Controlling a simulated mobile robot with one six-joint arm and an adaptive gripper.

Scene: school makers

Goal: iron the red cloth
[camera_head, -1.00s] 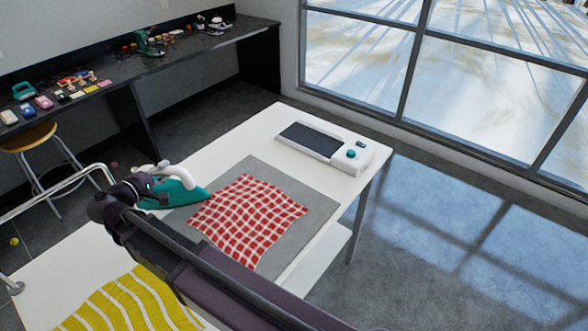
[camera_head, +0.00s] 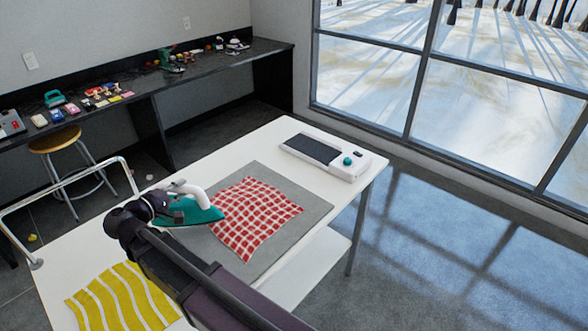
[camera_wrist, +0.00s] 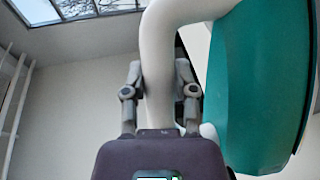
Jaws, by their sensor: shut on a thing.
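The red and white checked cloth (camera_head: 254,215) lies slightly rumpled on a grey mat (camera_head: 312,206) on the white table. The iron, with a teal body (camera_head: 196,212) and white handle (camera_head: 192,190), is at the left edge of the cloth, over the left part of the mat. My gripper (camera_head: 172,198) is shut on the iron's handle. In the wrist view the two fingers of my gripper (camera_wrist: 160,95) close on the white handle (camera_wrist: 157,60), with the teal body (camera_wrist: 258,90) to the right. I cannot tell whether the soleplate touches the mat or cloth.
A yellow striped cloth (camera_head: 122,300) lies on the near left of the white table (camera_head: 90,245). A white and dark iron rest (camera_head: 325,155) with a teal knob stands at the far right end. A metal rail (camera_head: 70,178) borders the left. A stool (camera_head: 57,142) stands by the cluttered black bench.

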